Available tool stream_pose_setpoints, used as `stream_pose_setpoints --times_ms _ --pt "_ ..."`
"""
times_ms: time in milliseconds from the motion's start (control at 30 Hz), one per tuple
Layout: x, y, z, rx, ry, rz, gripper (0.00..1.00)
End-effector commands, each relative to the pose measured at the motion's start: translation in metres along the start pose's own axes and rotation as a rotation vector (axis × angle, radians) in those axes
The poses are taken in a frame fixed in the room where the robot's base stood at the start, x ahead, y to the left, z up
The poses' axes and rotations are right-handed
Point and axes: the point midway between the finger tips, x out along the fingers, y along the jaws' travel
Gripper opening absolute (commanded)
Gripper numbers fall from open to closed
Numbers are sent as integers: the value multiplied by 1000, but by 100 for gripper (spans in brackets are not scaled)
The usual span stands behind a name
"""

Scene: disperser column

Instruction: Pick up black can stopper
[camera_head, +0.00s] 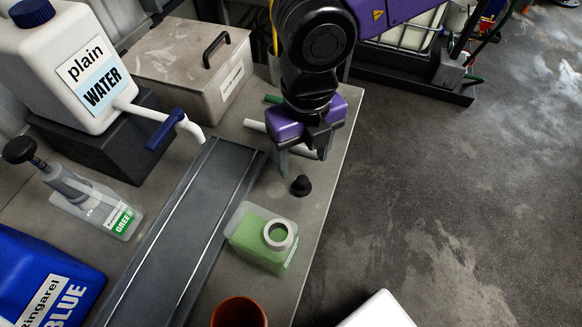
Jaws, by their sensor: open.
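The black can stopper (301,186) stands on the grey table near its right edge. My gripper (299,166) points down just behind the stopper in the picture, with its jaws apart and nothing seen between them. The stopper is in plain view and looks clear of the fingers; the exact height of the fingers above the table is hard to tell. A green-filled can (262,238) with an open round grey mouth stands just in front of the stopper.
A dark metal channel (185,235) runs along the table left of the can. A plain water canister (75,65), a lidded grey box (180,60), a green-labelled bottle (98,205), a blue canister (40,280) and an orange cup (239,312) stand around. White tubes (254,125) lie behind my gripper.

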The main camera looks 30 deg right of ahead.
Motion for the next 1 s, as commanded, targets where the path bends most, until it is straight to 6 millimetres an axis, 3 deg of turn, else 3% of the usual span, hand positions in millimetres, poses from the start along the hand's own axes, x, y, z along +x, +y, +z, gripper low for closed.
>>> stream_pose_setpoints --times_ms 367,633,933,1000 --pt "34 1 -4 0 4 1 62" --pt "71 2 -8 0 2 1 62" --pt "77 2 -8 -1 0 1 62" --pt "77 2 -8 -1 0 0 50"
